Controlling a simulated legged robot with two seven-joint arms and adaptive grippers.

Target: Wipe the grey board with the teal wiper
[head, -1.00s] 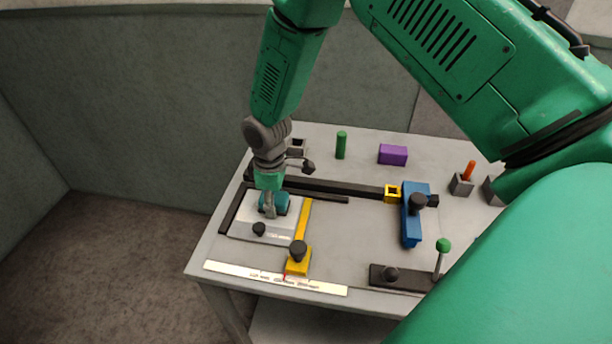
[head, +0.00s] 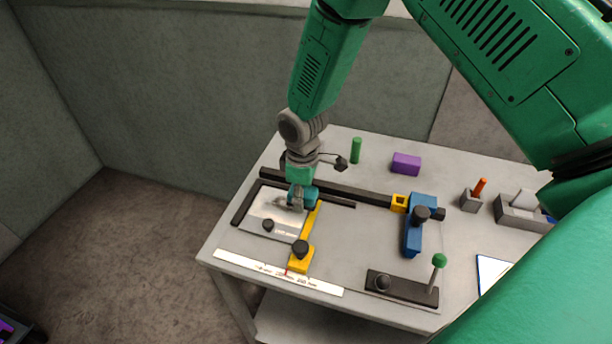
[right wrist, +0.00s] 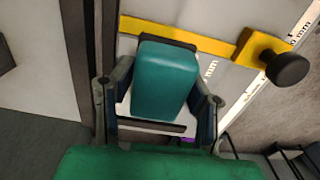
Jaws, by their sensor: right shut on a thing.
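The teal wiper (head: 303,199) is at the right part of the light grey board (head: 262,212), close beside the yellow bar (head: 305,240). My right gripper (head: 296,197) is shut on the wiper from above. In the right wrist view the teal wiper (right wrist: 165,82) sits between the two fingers (right wrist: 160,105), over the pale board and near the yellow bar. I cannot tell whether its underside touches the board. My left gripper is not in view.
A blue block (head: 412,235), a green cylinder (head: 356,150) and a purple block (head: 406,163) stand on the table. A ruler strip (head: 270,272) lies along the front.

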